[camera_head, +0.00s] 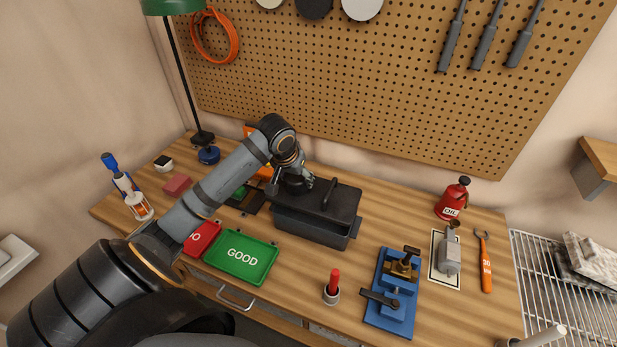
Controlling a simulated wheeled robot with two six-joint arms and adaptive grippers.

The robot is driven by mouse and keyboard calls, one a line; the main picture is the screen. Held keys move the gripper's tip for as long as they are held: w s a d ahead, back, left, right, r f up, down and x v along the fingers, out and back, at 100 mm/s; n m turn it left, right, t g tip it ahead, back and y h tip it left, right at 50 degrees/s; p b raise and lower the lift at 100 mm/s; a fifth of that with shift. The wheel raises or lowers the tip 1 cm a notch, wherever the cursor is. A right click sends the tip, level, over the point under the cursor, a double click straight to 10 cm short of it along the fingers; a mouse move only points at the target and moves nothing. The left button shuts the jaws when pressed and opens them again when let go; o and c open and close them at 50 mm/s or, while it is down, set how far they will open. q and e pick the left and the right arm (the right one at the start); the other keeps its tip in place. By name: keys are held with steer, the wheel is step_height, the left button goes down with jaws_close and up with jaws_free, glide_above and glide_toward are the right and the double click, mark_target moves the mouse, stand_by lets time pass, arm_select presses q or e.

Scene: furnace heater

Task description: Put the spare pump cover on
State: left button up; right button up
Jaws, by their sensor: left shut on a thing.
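My left gripper (297,184) is at the left end of a dark grey box (315,220) with a handle on top. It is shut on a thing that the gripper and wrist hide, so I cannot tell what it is. A blue stand (391,319) at the front right carries a brass-coloured part (402,267) and a dark lever. I cannot tell which piece is the pump cover. My right gripper is not in view.
A green GOOD tray (242,258) and a partly covered red tray (202,238) lie near the front edge. A red marker in a cup (332,289), a red oil can (453,199) and an orange wrench (485,262) stand or lie rightward. Bare wood shows between box and stand.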

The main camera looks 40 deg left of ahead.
arm_select(q)
steer(key=shift+w+d+f, duration=0.1)
steer(key=shift+w+d, duration=0.1)
steer(key=shift+w, duration=0.2)
steer(key=shift+s+a+r+p, duration=0.15)
steer(key=shift+s+r+p, duration=0.05)
steer(key=shift+p, duration=0.45)
step_height(320, 180, down, 4)
steer(key=shift+r+b, duration=0.1)
steer(key=shift+b, duration=0.85)
steer(key=shift+f, duration=0.75)
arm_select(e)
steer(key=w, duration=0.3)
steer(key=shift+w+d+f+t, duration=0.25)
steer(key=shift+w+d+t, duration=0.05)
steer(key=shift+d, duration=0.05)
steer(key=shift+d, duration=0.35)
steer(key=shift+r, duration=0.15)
